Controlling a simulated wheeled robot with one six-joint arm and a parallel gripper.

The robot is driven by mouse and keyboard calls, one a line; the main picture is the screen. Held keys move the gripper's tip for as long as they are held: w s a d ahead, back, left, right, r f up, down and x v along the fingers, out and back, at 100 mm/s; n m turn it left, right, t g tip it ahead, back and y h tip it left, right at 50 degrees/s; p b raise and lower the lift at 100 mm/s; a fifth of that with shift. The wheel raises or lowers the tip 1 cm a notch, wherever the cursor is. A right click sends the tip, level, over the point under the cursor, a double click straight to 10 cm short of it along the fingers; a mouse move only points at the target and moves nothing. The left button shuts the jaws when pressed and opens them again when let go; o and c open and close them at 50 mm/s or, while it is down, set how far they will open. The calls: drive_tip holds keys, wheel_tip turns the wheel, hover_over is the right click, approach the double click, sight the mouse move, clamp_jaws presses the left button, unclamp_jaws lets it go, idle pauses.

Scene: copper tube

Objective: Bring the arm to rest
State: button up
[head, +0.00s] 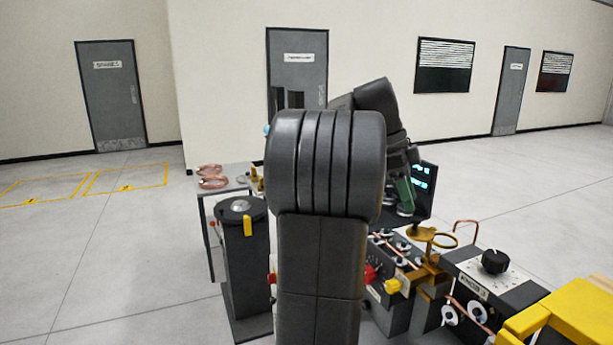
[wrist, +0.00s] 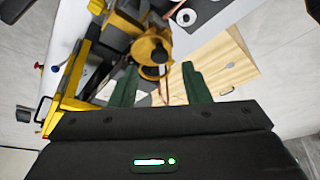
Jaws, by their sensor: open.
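My dark arm fills the middle of the head view. My gripper (head: 404,196), with green fingers, shows at the right of the arm, partly hidden by its own links. In the wrist view my gripper (wrist: 159,70) has its two green fingers spread wide apart. I see nothing held between them. A yellow-brown round fixture (wrist: 152,50) lies beyond the gap between the fingers; how far below I cannot tell.
A bench with copper coils (head: 212,178) and a dark pedestal (head: 243,245) stand left of my arm. At right are a brass fixture (head: 432,236), a box with a black knob (head: 495,262) and a yellow machine (head: 565,318). A wooden board (wrist: 222,68) shows below. Floor at left is clear.

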sight(416, 218)
drive_tip(key=shift+x, duration=2)
drive_tip(key=shift+r, duration=0.1)
